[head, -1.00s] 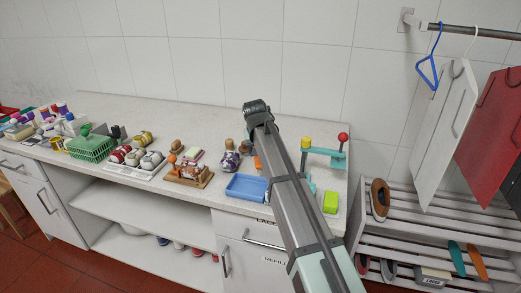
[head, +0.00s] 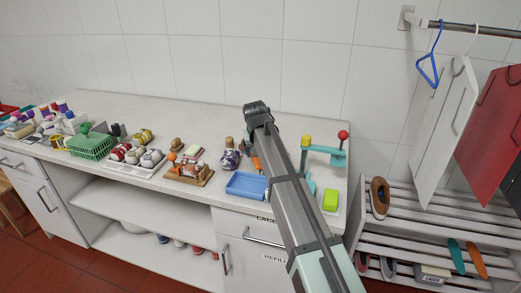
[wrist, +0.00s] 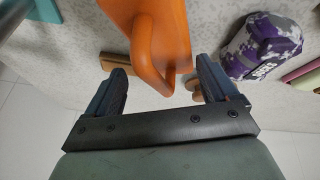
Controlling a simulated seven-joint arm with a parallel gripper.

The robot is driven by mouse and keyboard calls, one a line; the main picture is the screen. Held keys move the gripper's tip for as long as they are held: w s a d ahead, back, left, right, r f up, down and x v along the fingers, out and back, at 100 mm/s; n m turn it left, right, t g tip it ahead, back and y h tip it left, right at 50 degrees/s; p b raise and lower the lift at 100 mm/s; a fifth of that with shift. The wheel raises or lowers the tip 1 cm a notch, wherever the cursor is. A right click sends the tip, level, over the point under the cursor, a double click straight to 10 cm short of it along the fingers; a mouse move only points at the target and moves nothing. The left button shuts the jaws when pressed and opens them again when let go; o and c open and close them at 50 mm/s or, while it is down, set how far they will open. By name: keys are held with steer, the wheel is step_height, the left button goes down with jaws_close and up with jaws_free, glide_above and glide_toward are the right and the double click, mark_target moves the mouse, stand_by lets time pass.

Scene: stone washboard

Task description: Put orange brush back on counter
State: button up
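The handle's lower end reaches between the fingertips, with gaps on both sides and no grip visible. In the head view only a small orange part of the brush (head: 257,163) shows beside my arm, over the counter (head: 200,117); my arm hides the rest and the fingers. I cannot tell whether the brush touches the counter.
A teal stand (head: 325,152) is close by. The back counter is clear.

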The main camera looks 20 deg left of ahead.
mark_target(258, 162)
steer(key=shift+r, duration=0.6)
steer(key=v, duration=1.2)
